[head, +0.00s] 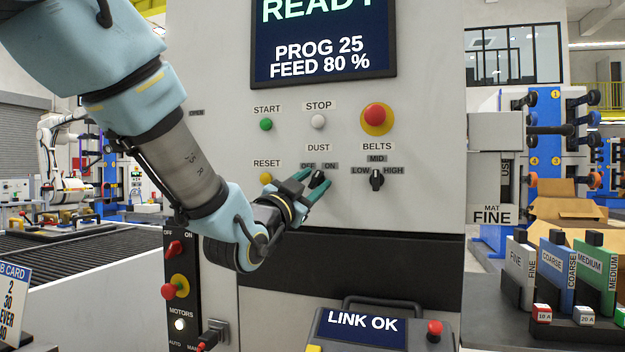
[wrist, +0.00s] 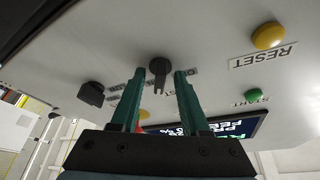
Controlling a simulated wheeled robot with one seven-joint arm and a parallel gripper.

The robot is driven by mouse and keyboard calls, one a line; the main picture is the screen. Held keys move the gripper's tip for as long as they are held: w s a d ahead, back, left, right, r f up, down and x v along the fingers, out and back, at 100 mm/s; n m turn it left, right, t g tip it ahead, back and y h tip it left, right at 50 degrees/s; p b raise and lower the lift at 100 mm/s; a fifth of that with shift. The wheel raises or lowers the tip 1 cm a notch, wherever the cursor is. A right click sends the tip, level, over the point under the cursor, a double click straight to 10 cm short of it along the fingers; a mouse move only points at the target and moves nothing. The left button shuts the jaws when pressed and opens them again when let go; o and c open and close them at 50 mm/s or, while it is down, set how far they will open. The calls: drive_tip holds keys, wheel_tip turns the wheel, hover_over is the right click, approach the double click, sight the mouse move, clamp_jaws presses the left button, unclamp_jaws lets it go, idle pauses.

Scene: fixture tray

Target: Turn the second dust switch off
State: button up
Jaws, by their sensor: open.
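The dust switch (head: 318,179) is a black rotary knob on the grey panel, under the DUST label with OFF at left and ON at right. Its top seems to lean toward ON, though my fingers partly cover it. My gripper (head: 316,176) is open, its two green fingers on either side of the knob. In the wrist view the knob (wrist: 159,67) shows in the gap between the fingertips (wrist: 160,76), with space visible on both sides. I cannot tell whether a finger touches it. Only one switch labelled DUST shows.
The black BELTS selector (head: 377,179) is close to the right. The yellow RESET button (head: 266,178), green START button (head: 266,124), white STOP button (head: 318,121) and red emergency button (head: 376,115) surround the switch. A dark ledge (head: 350,262) runs below.

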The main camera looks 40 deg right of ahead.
clamp_jaws()
idle(0.3)
drive_tip(key=shift+f+n+b, duration=0.2)
drive_tip(key=shift+n+b, duration=0.1)
drive_tip(key=shift+b, duration=0.2)
drive_tip(key=n+b, duration=0.1)
drive_tip(key=n+t+b, duration=0.1)
drive_tip(key=b, duration=0.1)
drive_tip(key=shift+f+t, duration=0.2)
drive_tip(key=shift+t, duration=0.1)
drive_tip(key=n+t+b, duration=0.1)
drive_tip(key=n+b, duration=0.1)
drive_tip(key=n+t+y+b, duration=0.1)
drive_tip(key=n+b, duration=0.2)
drive_tip(key=shift+s+d+t, duration=0.1)
drive_tip(key=shift+s+t, duration=0.05)
drive_tip(key=shift+t, duration=0.15)
drive_tip(key=n+t+y+b, duration=0.1)
drive_tip(key=n+b, duration=0.1)
drive_tip(key=n+t+y+b, duration=0.1)
drive_tip(key=n+b, duration=0.1)
drive_tip(key=n, duration=0.1)
drive_tip(key=shift+r+n, duration=0.1)
drive_tip(key=shift+n, duration=0.2)
drive_tip(key=shift+r+n+t+y+b, duration=0.15)
drive_tip(key=shift+n+t+y+b, duration=0.25)
drive_tip(key=shift+n, duration=0.65)
drive_tip(key=shift+r+n+t+y+b, duration=0.15)
drive_tip(key=shift+n+y+b, duration=0.3)
drive_tip(key=shift+n, duration=0.6)
